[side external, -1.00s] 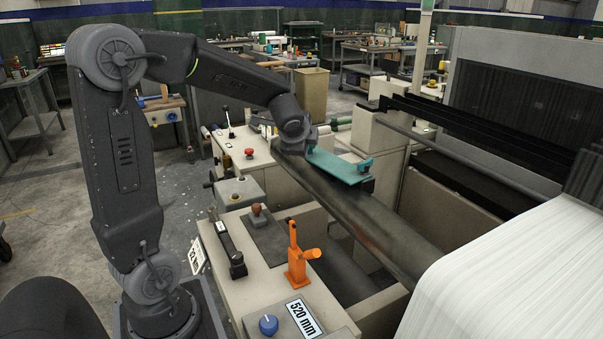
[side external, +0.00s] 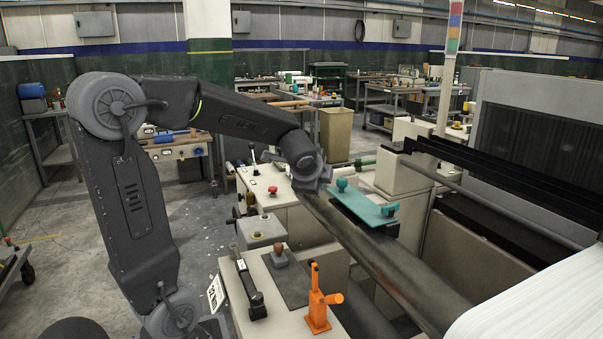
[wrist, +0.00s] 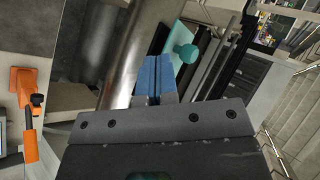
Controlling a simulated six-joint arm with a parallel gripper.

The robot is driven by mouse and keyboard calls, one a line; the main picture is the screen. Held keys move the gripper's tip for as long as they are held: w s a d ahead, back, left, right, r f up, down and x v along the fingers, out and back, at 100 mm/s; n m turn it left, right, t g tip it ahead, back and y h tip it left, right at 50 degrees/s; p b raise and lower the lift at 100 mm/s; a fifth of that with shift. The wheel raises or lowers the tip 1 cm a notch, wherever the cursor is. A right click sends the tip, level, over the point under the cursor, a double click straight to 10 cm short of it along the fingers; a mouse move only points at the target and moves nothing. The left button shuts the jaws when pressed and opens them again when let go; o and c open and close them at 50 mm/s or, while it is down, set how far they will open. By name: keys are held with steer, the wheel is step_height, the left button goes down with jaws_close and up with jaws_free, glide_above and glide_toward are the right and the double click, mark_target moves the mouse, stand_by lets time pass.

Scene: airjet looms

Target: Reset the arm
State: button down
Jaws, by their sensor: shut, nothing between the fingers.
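My gripper (side external: 318,184) is near the left end of a teal plate with two knobs (side external: 362,206), above the long dark roller. The plate rests on a black block at the roller. In the wrist view my gripper's blue-padded fingers (wrist: 154,76) are together with nothing between them. The teal plate (wrist: 186,55) is partly hidden behind them, with one round knob showing to their right. In the side view the fingertips are hard to make out, and I cannot tell the exact gap to the plate.
The long roller (side external: 385,262) runs diagonally below my gripper. An orange lever (side external: 318,305) stands on the machine's front panel, also at left in the wrist view (wrist: 27,100). A red button (side external: 272,190) and white fabric (side external: 530,305) are nearby. Open floor lies left.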

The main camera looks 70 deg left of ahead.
steer(key=s+d+r, duration=0.2)
steer(key=s+r, duration=0.3)
steer(key=s+d+f+n+h, duration=0.2)
steer(key=s+d, duration=0.1)
steer(key=d, duration=0.4)
steer(key=s+d+f+n+h, duration=0.2)
steer(key=s+d+n, duration=0.1)
steer(key=d, duration=0.4)
steer(key=s+d+f+n+h, duration=0.2)
steer(key=s+d+n+h, duration=0.1)
steer(key=d, duration=0.4)
steer(key=shift+s, duration=0.35)
